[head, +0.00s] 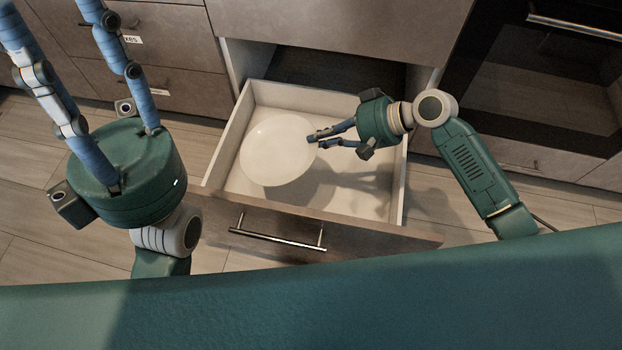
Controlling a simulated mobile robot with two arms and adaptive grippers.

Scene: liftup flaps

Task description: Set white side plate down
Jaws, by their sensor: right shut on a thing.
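The white side plate (275,152) is round and pale. It shows over the left part of the open drawer (247,115), and I cannot tell whether it touches the drawer floor. My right gripper (314,141) is shut on the plate's right edge. A shadow lies on the drawer floor below and right of the plate. My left gripper (112,22) is raised at the upper left, close to the camera, with its two fingers spread apart and nothing between them.
The drawer front with its metal handle (278,238) faces me. The right part of the drawer floor (372,198) is bare. Closed drawers (180,90) stand at the left and a dark oven (545,85) at the right. Wood floor shows on both sides.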

